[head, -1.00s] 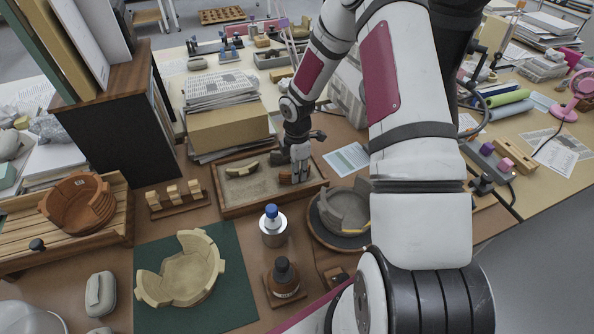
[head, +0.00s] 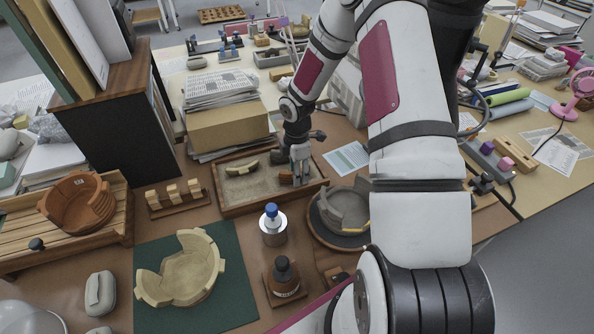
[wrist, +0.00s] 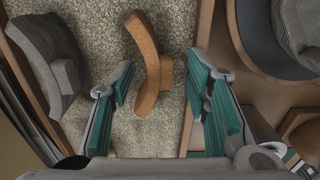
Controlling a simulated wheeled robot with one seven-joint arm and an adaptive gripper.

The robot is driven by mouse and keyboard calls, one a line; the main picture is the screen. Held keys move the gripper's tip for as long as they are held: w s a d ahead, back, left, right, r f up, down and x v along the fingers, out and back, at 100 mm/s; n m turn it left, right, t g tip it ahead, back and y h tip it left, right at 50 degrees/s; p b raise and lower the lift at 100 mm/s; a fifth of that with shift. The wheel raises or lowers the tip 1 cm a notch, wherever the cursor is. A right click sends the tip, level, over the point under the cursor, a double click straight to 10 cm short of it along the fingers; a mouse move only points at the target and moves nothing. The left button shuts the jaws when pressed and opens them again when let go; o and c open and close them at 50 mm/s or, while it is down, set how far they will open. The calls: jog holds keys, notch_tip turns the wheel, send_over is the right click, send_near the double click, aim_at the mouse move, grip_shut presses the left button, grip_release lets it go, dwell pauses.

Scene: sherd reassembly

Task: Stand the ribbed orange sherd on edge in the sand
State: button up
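The ribbed orange sherd (wrist: 148,65) is in the sand tray (head: 232,208), near its right end. In the wrist view it shows a narrow curved upper face with a short lug on its right side, and it looks to stand on edge in the sand. It also shows in the head view (head: 286,178), partly hidden by my gripper (head: 300,172). In the wrist view my gripper (wrist: 160,88) is open, with its teal-padded fingers on either side of the sherd's lower end and visible gaps to both sides.
A greyish curved sherd (wrist: 52,62) lies in the sand to the left, also in the head view (head: 242,168). A grey bowl (head: 345,208) on a round stand is right of the tray. A blue-capped jar (head: 272,228) and a brown bottle (head: 284,275) stand in front.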

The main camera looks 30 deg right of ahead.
notch_tip(320, 180, up, 12)
dwell(0.6)
dwell(0.4)
jog(key=s+a+r+m+t+h, duration=0.1)
jog(key=s+a+r+m, duration=0.15)
jog(key=r, duration=0.35)
jog(key=s+a+r+m+h, duration=0.1)
jog(key=s+a+r+m, duration=0.1)
jog(key=s+r, duration=0.35)
jog(key=s+a+r+m+t, duration=0.1)
jog(key=a+r+m, duration=0.15)
jog(key=r, duration=0.55)
jog(key=s+a+r+m+t+y, duration=0.1)
jog(key=s+a+r+m, duration=0.2)
jog(key=s, duration=0.5)
jog(key=s+a+r+m+t+y, duration=0.1)
jog(key=s+a+r+m, duration=0.3)
jog(key=s, duration=0.4)
jog(key=shift+s+r+m+t, duration=0.2)
jog(key=shift+m+t, duration=0.3)
jog(key=shift+m, duration=0.4)
